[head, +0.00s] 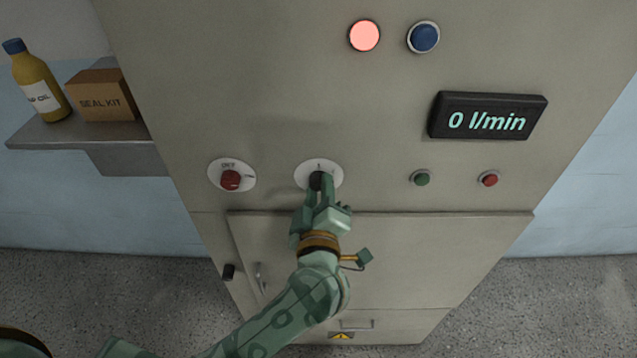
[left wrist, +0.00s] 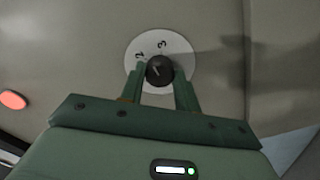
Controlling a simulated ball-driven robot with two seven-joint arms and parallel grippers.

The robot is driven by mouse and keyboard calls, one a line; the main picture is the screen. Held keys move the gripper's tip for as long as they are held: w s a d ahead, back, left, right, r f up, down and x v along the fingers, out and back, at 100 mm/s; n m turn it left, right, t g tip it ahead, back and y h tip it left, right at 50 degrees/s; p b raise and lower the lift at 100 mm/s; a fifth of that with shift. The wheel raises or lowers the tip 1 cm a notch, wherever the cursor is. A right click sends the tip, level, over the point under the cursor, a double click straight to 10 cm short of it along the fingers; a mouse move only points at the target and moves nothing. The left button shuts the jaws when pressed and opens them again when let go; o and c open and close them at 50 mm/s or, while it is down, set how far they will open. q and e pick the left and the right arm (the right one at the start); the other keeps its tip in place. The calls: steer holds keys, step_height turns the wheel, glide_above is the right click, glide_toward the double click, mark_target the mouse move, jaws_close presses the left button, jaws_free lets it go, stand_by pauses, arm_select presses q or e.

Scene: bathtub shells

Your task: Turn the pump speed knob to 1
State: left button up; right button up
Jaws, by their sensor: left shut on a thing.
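The pump speed knob (left wrist: 160,69) is a round black knob on a white dial plate (head: 335,168) on the cabinet's front. In the left wrist view the plate shows the numbers 2 and 3; the rest of its markings are hidden. My left gripper (head: 320,184) is shut on the knob, with one finger on each side, as the left wrist view also shows (left wrist: 160,88). My right gripper is not in view.
A red switch (head: 230,180) marked OFF sits left of the knob. Green (head: 421,178) and red (head: 489,179) buttons are to the right. A display (head: 488,116) reads 0 l/min. A lit pink lamp (head: 364,35) and a blue button (head: 424,37) are above.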

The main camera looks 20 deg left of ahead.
arm_select(q)
steer(key=n+p, duration=0.1)
steer(key=n, duration=0.3)
steer(key=shift+n+p, duration=0.3)
steer(key=shift+p, duration=0.05)
steer(key=n, duration=0.4)
steer(key=shift+n, duration=0.3)
steer(key=n, duration=0.4)
steer(key=shift+n+b, duration=0.95)
steer(key=shift+n, duration=1.35)
steer(key=o, duration=1)
steer(key=shift+r, duration=0.1)
